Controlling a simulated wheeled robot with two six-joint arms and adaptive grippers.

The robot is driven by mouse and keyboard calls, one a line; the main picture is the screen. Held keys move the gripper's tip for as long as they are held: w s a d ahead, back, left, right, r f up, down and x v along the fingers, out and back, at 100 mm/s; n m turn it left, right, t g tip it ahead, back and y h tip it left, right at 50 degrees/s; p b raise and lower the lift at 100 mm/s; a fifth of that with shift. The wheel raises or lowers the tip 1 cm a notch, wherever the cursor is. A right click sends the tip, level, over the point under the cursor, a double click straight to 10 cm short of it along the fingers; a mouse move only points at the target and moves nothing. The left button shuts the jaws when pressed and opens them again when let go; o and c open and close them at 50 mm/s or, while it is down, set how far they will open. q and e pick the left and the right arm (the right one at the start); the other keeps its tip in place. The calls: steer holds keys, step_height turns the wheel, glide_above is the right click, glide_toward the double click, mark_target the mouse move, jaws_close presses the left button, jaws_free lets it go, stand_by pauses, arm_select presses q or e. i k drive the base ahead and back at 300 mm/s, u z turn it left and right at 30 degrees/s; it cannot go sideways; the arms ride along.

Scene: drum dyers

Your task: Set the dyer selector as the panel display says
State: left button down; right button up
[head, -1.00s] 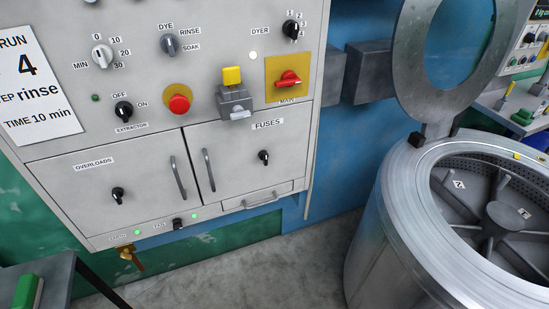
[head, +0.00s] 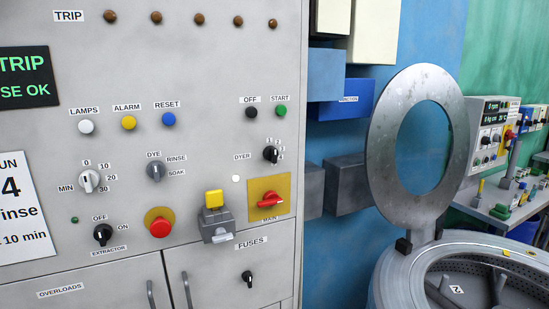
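The dyer selector (head: 271,154) is a black knob at the right of the grey control panel, beside the label DYER, with small numbers around its upper right. The number its pointer marks is too small to tell. The panel display (head: 24,79) is black with green letters, cut off by the left edge; "TRIP" and "SE OK" can be read. Neither of my grippers is in view.
Nearby are a red main switch (head: 269,201) on a yellow plate, a grey lever block with a yellow top (head: 214,215), a red mushroom button (head: 159,225) and a DYE/RINSE/SOAK knob (head: 155,171). An open drum with a raised ring lid (head: 384,165) stands right of the panel.

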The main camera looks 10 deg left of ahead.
mark_target(270, 153)
steer(key=u, duration=2.1)
steer(key=k, duration=0.45)
steer(key=z, duration=1.25)
steer(key=i, duration=1.3)
steer(key=u, duration=0.3)
steer(key=k, duration=0.65)
steer(key=u, duration=0.65)
